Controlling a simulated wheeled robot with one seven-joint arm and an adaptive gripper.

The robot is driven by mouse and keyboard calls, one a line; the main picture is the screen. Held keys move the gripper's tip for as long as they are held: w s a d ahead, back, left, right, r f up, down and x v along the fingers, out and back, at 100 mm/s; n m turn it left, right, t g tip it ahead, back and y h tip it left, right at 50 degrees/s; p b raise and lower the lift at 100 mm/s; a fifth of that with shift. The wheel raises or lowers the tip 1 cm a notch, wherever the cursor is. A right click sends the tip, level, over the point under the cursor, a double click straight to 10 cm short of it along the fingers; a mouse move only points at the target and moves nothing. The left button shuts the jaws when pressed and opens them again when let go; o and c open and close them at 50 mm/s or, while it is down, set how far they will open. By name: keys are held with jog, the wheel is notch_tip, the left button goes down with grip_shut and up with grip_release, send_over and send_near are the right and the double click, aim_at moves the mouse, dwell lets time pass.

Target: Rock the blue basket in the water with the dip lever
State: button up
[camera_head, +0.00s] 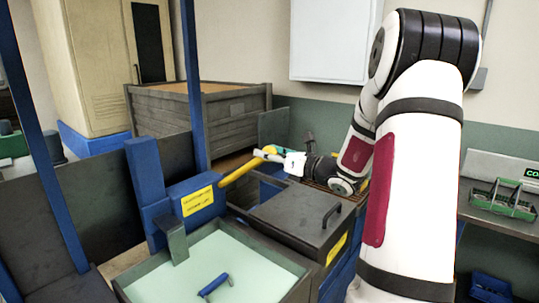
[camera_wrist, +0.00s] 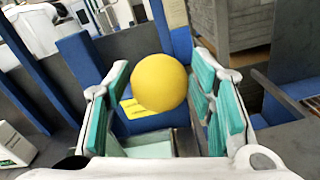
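The dip lever (camera_head: 240,170) is a yellow bar rising to the right from a blue housing with a yellow label (camera_head: 198,201). Its round yellow knob (camera_wrist: 159,82) shows in the wrist view. My gripper (camera_head: 270,155) is at the lever's upper end. In the wrist view, the teal-padded fingers of my gripper (camera_wrist: 160,90) stand apart on either side of the knob, with visible gaps. The tank (camera_head: 288,264) of pale green water is at the front. A blue bar (camera_head: 215,285) shows in the water; I cannot make out the rest of a basket.
A dark lid with a handle (camera_head: 308,214) covers a bin right of the tank. A blue post (camera_head: 195,80) stands behind the lever housing. A large grey crate (camera_head: 205,115) is at the back. A green caddy (camera_head: 504,201) sits on the right-hand bench.

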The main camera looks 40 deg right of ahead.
grip_shut()
jog(key=s+f+b, duration=0.3)
jog(key=s+f, duration=0.2)
jog(key=f, duration=0.5)
jog(key=shift+s+d+f, duration=0.2)
jog(key=shift+d+f, duration=0.05)
jog(key=shift+d, duration=0.1)
jog(key=shift+o, duration=2.4)
grip_release()
jog(key=s+d, duration=0.1)
jog(key=s, duration=1.1)
jog(key=shift+d, duration=0.2)
